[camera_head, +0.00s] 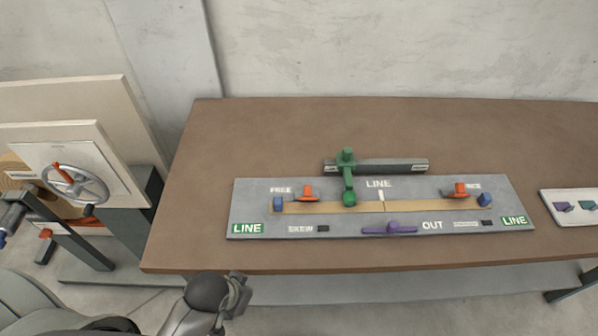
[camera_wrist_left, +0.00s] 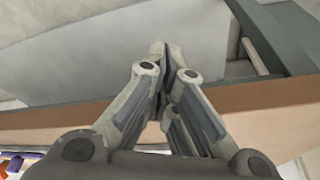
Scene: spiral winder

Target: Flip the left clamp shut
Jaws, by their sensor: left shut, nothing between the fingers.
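The left clamp (camera_head: 307,193) is a small orange-red piece on the grey panel (camera_head: 262,187), near the left end of a tan strip and beside the FREE label. It is too small to tell whether it is open or shut. My left gripper (camera_head: 239,292) is in front of the table's front edge at the lower left, apart from the clamp. In the left wrist view its fingers (camera_wrist_left: 164,62) come together, shut and empty. The clamp does not show there. My right gripper is in no view.
A green lever (camera_head: 348,175) stands mid-panel. An orange-red right clamp (camera_head: 460,189), blue blocks and a purple handle (camera_head: 389,229) are also on the panel. A handwheel (camera_head: 76,185) stands at the left.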

